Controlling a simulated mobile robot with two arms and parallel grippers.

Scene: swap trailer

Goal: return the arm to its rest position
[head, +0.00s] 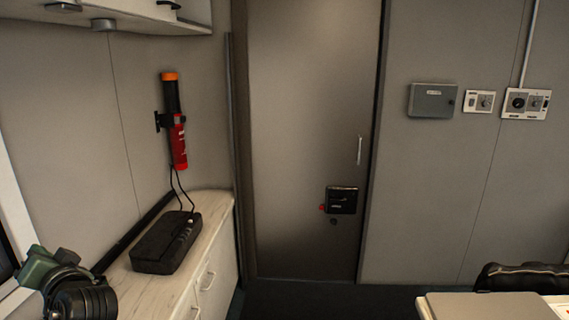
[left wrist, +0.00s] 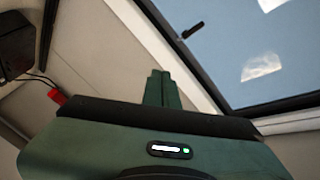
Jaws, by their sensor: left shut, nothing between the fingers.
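My left gripper (head: 42,266) shows at the lower left edge of the head view, in green with a black wrist part beside it. It is over the near left end of the counter, in front of the window side. In the left wrist view its two green fingers (left wrist: 157,88) are together, with nothing between them. The fingers point towards the wall beside the window (left wrist: 275,50). My right gripper is not in view.
A pale counter (head: 216,222) along the left wall carries a black case (head: 166,242). A red flashlight-like cylinder (head: 178,145) hangs on the wall above it. A closed grey door (head: 300,120) stands ahead. A table (head: 490,306) and a black chair (head: 520,276) are lower right.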

